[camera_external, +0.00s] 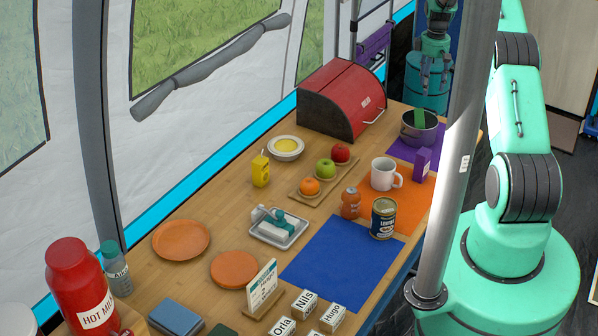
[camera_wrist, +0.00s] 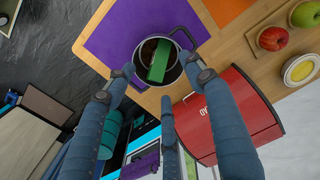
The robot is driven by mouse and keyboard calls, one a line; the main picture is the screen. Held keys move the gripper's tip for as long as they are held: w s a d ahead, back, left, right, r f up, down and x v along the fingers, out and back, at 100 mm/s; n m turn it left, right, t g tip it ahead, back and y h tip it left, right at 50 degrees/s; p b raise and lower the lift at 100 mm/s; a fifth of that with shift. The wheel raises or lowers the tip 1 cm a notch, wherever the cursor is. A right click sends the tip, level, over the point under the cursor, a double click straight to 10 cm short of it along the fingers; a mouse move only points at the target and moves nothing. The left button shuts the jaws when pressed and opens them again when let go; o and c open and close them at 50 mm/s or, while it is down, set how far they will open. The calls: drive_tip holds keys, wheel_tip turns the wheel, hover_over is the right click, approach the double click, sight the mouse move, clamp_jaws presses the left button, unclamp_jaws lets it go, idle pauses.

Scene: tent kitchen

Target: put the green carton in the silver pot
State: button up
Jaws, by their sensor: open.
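The silver pot (camera_external: 419,138) stands on the purple mat at the far right end of the table in the external view. The green carton (camera_external: 419,117) is inside it, its top sticking up above the rim. In the wrist view the green carton (camera_wrist: 158,67) leans within the pot (camera_wrist: 176,80), with brownish contents beside it. My gripper (camera_wrist: 162,72) is open, its fingers spread apart above the pot, and nothing is between them.
A red bread box (camera_external: 338,98) stands close to the pot. A purple carton (camera_external: 422,164), white mug (camera_external: 384,174) and can (camera_external: 383,218) stand nearer. A board (camera_external: 309,187) holds fruit. The blue mat (camera_external: 340,259) is clear. A metal pole (camera_external: 459,150) crosses the external view.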

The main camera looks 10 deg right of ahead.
drive_tip(key=shift+r, duration=0.15)
drive_tip(key=s+a+r+m+t, duration=0.1)
drive_tip(key=s+a+r, duration=0.4)
drive_tip(key=r, duration=0.6)
drive_tip(key=s+a+r+m+t, duration=0.1)
drive_tip(key=s+a+r+m, duration=0.15)
drive_tip(key=s+r, duration=0.75)
drive_tip(key=s+a+r+m+t, duration=0.1)
drive_tip(key=s+a+r, duration=0.3)
drive_tip(key=r, duration=0.9)
drive_tip(key=s+a+r+m+t, duration=0.1)
drive_tip(key=s+a+r, duration=0.25)
drive_tip(key=s, duration=0.55)
drive_tip(key=s+a+r+m, duration=0.1)
drive_tip(key=s+a+r, duration=0.1)
drive_tip(key=s+r, duration=0.5)
drive_tip(key=s+a+f+m, duration=0.1)
drive_tip(key=s+f, duration=0.1)
drive_tip(key=s, duration=0.8)
drive_tip(key=s+a+f+m+t, duration=0.1)
drive_tip(key=s+a, duration=0.1)
drive_tip(key=s, duration=0.8)
drive_tip(key=shift+s+a+f+t, duration=0.2)
drive_tip(key=shift+s+f+t, duration=0.1)
drive_tip(key=shift+f, duration=0.1)
drive_tip(key=shift+f+m, duration=0.1)
drive_tip(key=shift+m, duration=0.15)
